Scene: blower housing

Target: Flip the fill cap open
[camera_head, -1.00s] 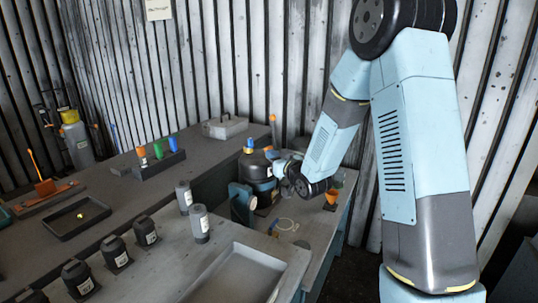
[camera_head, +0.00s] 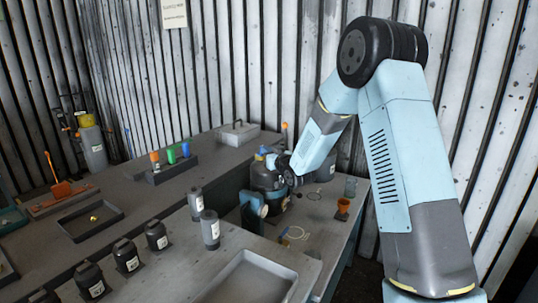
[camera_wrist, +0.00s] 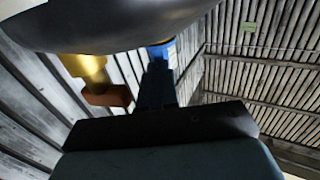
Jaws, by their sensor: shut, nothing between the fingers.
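The blower housing (camera_head: 266,180) is a dark rounded body on the lower bench, close under the wall. A small yellow and blue fitting (camera_head: 261,151) shows at its top; I cannot tell which part is the fill cap or whether it is open. My gripper (camera_head: 279,163) is shut at the housing's upper right side, partly hidden by my wrist. In the wrist view, a dark curved surface fills the top. Below it are a yellow fitting with an orange part (camera_wrist: 107,96) and a blue piece (camera_wrist: 161,51) beside my dark finger. Contact is unclear.
A blue-faced round part (camera_head: 254,210) stands in front of the housing. To its right are an orange cup (camera_head: 343,208) and a clear jar (camera_head: 350,186). Grey bottles (camera_head: 210,228) and an empty tray (camera_head: 250,278) are nearer. The corrugated wall (camera_head: 235,65) closes off the back.

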